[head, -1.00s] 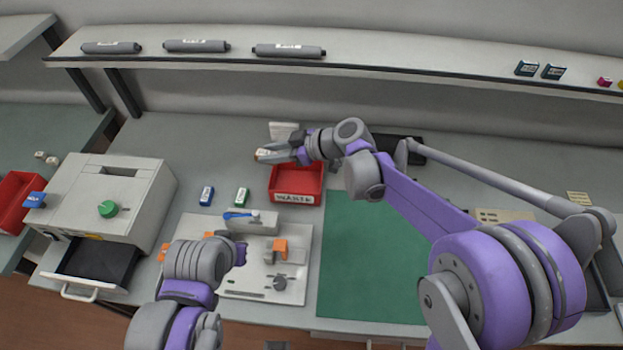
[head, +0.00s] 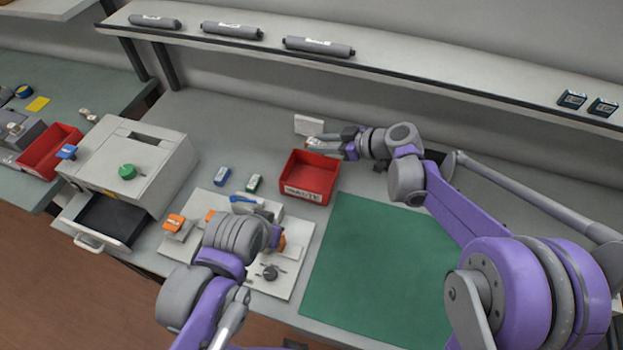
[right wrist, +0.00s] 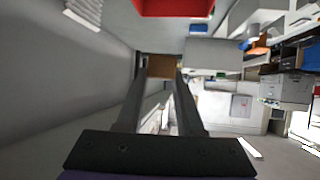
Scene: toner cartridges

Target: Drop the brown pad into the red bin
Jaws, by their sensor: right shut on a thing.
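My right gripper (head: 314,145) is over the back edge of the red bin (head: 310,196) in the head view. It is shut on the brown pad, a small brown block (right wrist: 162,66) between the fingertips in the right wrist view. The pad is too small to make out clearly in the head view. The red bin, with a white label on its front, stands open on the bench and looks empty. Part of it also shows at the top of the right wrist view (right wrist: 172,6). My left arm is over the white fixture board; its gripper is hidden behind the wrist.
A green mat (head: 380,265) lies right of the bin. A white card (head: 308,125) stands behind. Another red bin (head: 50,150) is on the far-left bench. A shelf (head: 400,78) runs along the back.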

